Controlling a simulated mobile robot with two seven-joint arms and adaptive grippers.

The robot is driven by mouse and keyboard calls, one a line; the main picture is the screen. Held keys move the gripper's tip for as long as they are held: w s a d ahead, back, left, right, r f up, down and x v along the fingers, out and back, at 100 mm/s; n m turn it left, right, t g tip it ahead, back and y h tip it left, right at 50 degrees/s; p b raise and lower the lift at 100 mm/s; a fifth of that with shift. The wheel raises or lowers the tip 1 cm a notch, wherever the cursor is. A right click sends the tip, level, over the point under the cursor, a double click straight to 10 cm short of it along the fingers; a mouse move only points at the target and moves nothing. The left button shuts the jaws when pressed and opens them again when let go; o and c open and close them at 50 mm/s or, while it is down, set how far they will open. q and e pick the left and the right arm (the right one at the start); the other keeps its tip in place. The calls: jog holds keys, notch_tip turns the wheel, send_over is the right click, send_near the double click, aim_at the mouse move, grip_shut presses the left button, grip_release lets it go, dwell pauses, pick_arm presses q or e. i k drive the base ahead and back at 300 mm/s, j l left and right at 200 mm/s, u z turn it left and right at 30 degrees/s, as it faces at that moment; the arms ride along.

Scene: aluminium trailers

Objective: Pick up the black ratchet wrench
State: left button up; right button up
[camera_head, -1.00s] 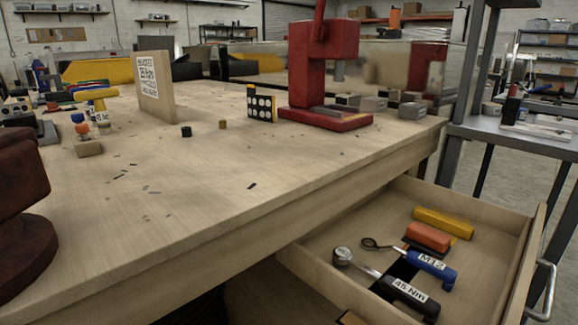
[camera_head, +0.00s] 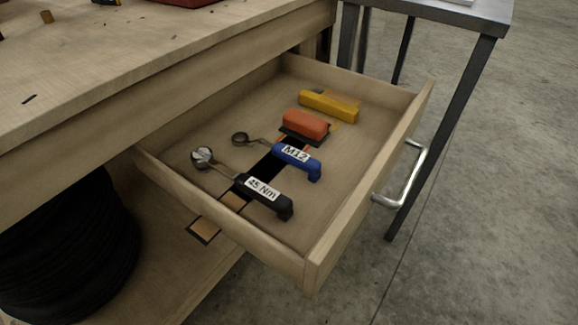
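The black ratchet wrench (camera_head: 264,195) lies in the open wooden drawer (camera_head: 340,219), nearest the drawer's front-left side. Its black handle carries a white "45 Nm" label and points to the lower right. Its round silver head (camera_head: 202,156) points to the upper left, close to the drawer's left wall. A blue-handled wrench (camera_head: 297,160) labelled "M12" lies beside it, farther back and apart from it. Neither of my grippers shows in the head view.
An orange block (camera_head: 306,124) and a yellow block (camera_head: 328,105) lie farther back in the drawer. The drawer has a metal handle (camera_head: 407,176). The workbench top (camera_head: 120,70) overhangs at left. A black coil or tire (camera_head: 65,235) sits below. A grey metal table (camera_head: 440,12) stands behind.

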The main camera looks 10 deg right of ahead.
aim_at(201, 158)
jog(key=l+u, duration=0.85)
jog(key=k+l+u, duration=0.1)
jog(key=l+u, duration=0.15)
jog(key=u, duration=0.2)
